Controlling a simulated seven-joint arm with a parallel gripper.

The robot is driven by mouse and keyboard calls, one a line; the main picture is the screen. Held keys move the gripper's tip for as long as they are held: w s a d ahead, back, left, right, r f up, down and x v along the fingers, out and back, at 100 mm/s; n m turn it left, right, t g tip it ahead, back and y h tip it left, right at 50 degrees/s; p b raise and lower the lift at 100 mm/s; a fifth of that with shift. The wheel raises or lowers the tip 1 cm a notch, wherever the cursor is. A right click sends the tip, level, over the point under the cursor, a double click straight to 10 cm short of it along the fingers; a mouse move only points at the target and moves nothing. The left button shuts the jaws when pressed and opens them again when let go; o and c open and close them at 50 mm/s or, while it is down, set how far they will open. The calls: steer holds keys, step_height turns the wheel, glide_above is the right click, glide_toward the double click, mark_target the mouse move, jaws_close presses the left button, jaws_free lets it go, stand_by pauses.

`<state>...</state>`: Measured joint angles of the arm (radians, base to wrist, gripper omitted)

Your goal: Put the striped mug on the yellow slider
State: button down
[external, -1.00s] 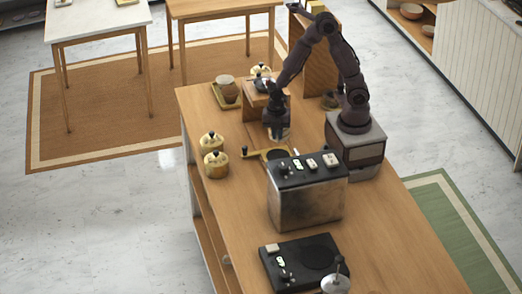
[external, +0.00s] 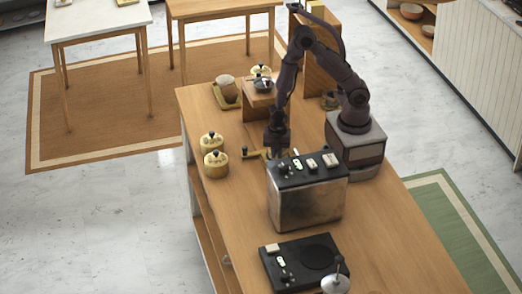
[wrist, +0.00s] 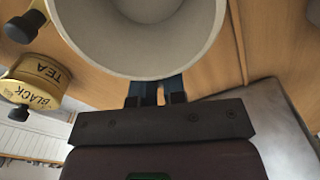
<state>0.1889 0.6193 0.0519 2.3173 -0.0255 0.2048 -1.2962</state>
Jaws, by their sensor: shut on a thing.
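My gripper (external: 277,145) points down behind the black-topped metal machine. In the wrist view its fingers (wrist: 156,95) are shut on a mug (wrist: 198,47), at its near wall. The mug shows a wide pale rim and a plain light inside; its stripes are not visible from here.
The metal machine (external: 305,200) stands close in front of my gripper. Two yellow lidded canisters (external: 215,163) stand to the left; one reads BLACK TEA in the wrist view (wrist: 36,82). A wooden stand (external: 258,97) and a tray with a brown cup (external: 227,88) are behind.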

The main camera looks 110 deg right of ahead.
steer(key=c, duration=1.6)
jaws_free()
steer(key=shift+f, duration=0.15)
steer(key=o, duration=0.4)
step_height(320, 180, up, 22)
steer(key=s+a+m+t, duration=0.2)
steer(key=m+t, duration=0.1)
steer(key=m, duration=0.2)
steer(key=s+r+m+t, duration=0.1)
steer(key=s+r+m, duration=0.1)
steer(key=s+a+r+m, duration=0.1)
steer(key=s+r+m, duration=0.1)
steer(key=r+m, duration=0.1)
steer(key=s+r+m+t, duration=0.1)
steer(key=s+r+m, duration=0.1)
steer(key=m, duration=0.1)
steer(key=shift+s+a+r+t, duration=0.25)
steer(key=shift+s+a+t, duration=0.05)
